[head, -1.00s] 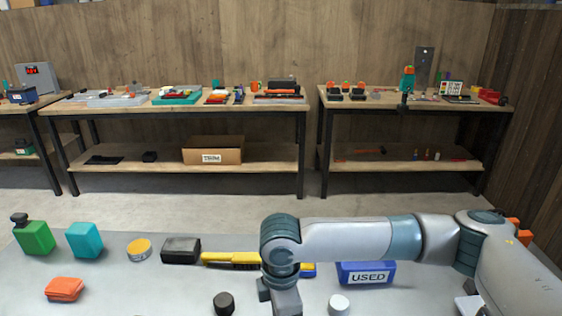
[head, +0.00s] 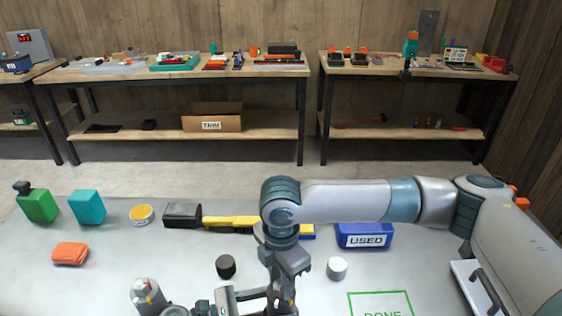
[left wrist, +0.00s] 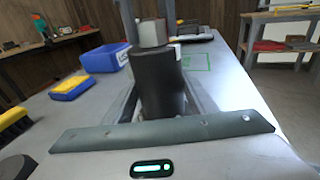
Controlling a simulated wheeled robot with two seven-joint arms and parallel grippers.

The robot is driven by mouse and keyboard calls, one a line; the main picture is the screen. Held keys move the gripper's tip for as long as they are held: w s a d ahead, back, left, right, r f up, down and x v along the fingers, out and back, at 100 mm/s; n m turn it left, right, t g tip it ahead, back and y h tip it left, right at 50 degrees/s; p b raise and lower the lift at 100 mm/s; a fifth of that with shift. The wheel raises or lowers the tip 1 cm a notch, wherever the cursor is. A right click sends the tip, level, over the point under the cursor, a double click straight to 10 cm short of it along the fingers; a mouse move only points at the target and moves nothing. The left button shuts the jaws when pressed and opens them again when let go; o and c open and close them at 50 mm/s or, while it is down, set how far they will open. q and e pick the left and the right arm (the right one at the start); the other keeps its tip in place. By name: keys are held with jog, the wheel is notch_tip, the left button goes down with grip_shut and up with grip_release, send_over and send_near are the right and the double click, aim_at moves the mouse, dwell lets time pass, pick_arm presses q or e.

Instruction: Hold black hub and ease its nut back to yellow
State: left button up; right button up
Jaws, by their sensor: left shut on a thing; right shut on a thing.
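In the left wrist view a black hub (left wrist: 158,82) stands up between the fingers of my left gripper, which is shut on it. A grey nut (left wrist: 153,33) sits on top of the hub. The fingers of my right gripper (left wrist: 149,18) close on the nut from above. In the head view my right gripper (head: 284,291) points down at the bottom middle, with my left gripper (head: 245,298) low beside it on the left. There the hub and nut are mostly hidden by the grippers. I cannot make out a yellow mark on either.
On the grey table are a black puck (head: 226,267), a white puck (head: 338,268), a blue USED bin (head: 364,235), a yellow-handled brush (head: 232,222) and a green DONE outline (head: 380,301). Green (head: 38,205) and teal (head: 87,207) containers stand at the left. Workbenches line the back wall.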

jog(key=shift+w+n, duration=0.1)
jog(key=shift+n, duration=1.1)
jog(key=o, duration=1)
jog(key=shift+m, duration=1.2)
jog(key=shift+m, duration=1.1)
